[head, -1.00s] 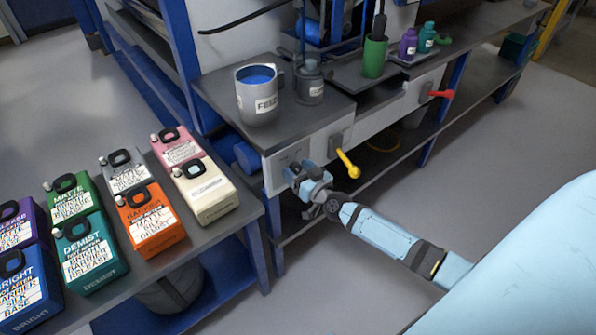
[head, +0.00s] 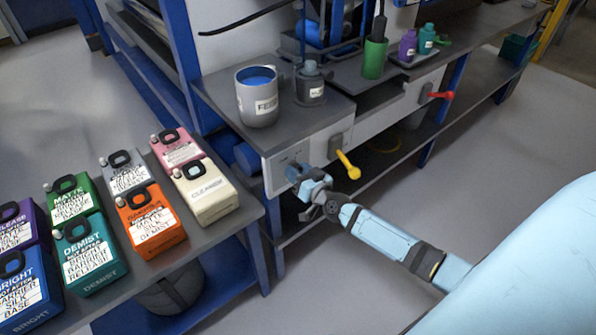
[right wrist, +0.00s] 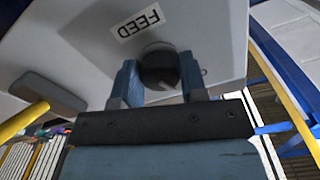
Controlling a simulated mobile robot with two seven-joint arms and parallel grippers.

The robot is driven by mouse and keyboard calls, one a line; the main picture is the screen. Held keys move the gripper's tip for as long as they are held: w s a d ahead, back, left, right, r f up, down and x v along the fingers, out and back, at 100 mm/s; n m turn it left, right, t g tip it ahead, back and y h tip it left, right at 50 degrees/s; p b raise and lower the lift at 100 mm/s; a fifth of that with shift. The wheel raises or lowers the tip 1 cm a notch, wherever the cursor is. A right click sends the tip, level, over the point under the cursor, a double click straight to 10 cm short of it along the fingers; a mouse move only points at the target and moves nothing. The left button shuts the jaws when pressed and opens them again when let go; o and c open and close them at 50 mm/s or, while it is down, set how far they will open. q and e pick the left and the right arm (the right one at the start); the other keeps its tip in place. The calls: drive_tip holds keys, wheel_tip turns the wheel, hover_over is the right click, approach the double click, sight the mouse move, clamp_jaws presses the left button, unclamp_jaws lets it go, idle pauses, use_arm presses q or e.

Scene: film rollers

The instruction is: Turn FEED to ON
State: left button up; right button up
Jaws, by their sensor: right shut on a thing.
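The FEED knob, round and dark, shows in the right wrist view (right wrist: 160,68) below a white FEED label (right wrist: 139,22) on the pale panel. The label reads upside down there. My right gripper (right wrist: 158,80) has one finger on each side of the knob and is shut on it. In the head view my right gripper (head: 304,182) is at the left end of the panel (head: 290,158) and hides the knob. I cannot read any ON mark. My left gripper is not in view.
A yellow lever (head: 347,165) sticks out just right of my right gripper, and a red lever (head: 440,94) farther right. Several labelled containers, including a cream one (head: 208,200), fill the left table.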

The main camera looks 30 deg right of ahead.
drive_tip(key=m, duration=0.5)
use_arm(q)
drive_tip(key=shift+b, duration=0.45)
use_arm(e)
drive_tip(key=m, duration=0.5)
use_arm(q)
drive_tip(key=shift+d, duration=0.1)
use_arm(e)
drive_tip(key=shift+m, duration=0.4)
drive_tip(key=o, duration=0.9)
use_arm(q)
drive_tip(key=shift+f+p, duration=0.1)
drive_tip(key=shift+p, duration=0.4)
use_arm(e)
drive_tip(key=s, duration=0.9)
drive_tip(key=s+d, duration=0.1)
drive_tip(key=s, duration=0.3)
drive_tip(key=shift+s, duration=0.4)
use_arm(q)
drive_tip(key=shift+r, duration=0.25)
